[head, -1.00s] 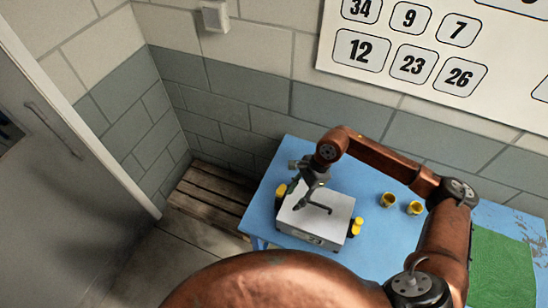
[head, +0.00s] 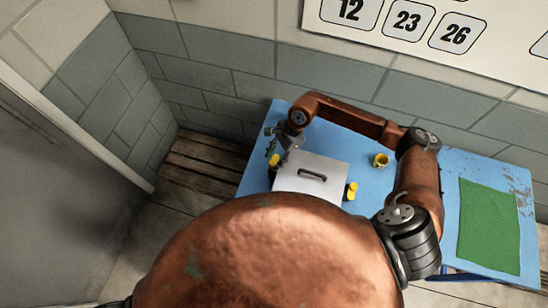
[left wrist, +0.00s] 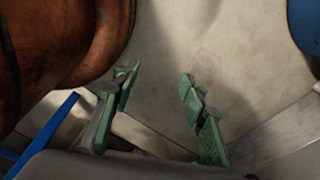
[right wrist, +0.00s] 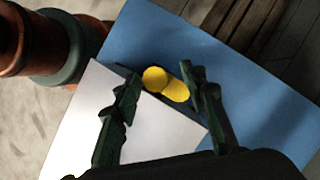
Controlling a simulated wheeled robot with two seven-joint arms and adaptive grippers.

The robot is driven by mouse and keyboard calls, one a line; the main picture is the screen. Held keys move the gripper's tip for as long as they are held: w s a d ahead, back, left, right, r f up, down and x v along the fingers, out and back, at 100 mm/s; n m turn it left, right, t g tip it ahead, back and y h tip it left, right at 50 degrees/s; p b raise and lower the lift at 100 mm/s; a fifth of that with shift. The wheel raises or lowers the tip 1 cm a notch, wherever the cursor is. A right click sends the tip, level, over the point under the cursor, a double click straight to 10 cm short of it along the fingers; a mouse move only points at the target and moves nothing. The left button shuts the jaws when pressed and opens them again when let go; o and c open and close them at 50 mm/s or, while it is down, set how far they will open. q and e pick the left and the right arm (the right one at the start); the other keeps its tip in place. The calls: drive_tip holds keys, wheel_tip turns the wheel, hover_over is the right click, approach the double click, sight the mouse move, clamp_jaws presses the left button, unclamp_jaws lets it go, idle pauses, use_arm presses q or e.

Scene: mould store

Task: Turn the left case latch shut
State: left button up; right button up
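The white case (head: 325,167) with a dark handle (head: 312,175) stands on the blue table. Its yellow left latch (head: 274,160) shows at the left side, and the yellow right latch (head: 351,190) at the right. My right gripper (head: 275,146) is at the left latch, pointing down. In the right wrist view the left latch (right wrist: 177,91) lies between the spread, empty fingers of the right gripper (right wrist: 160,73); I cannot tell whether they touch it. My left gripper (left wrist: 158,76) is open and empty over the floor, outside the head view. My body hides the case's front.
A wooden pallet (head: 205,166) lies on the floor left of the table. A brick wall stands behind.

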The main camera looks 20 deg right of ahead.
drive_tip(key=shift+s, duration=0.45)
drive_tip(key=shift+w, duration=0.25)
drive_tip(key=shift+c, duration=0.6)
drive_tip(key=shift+s, duration=0.1)
drive_tip(key=c, duration=0.9)
use_arm(q)
drive_tip(key=shift+w, duration=0.4)
use_arm(e)
clamp_jaws()
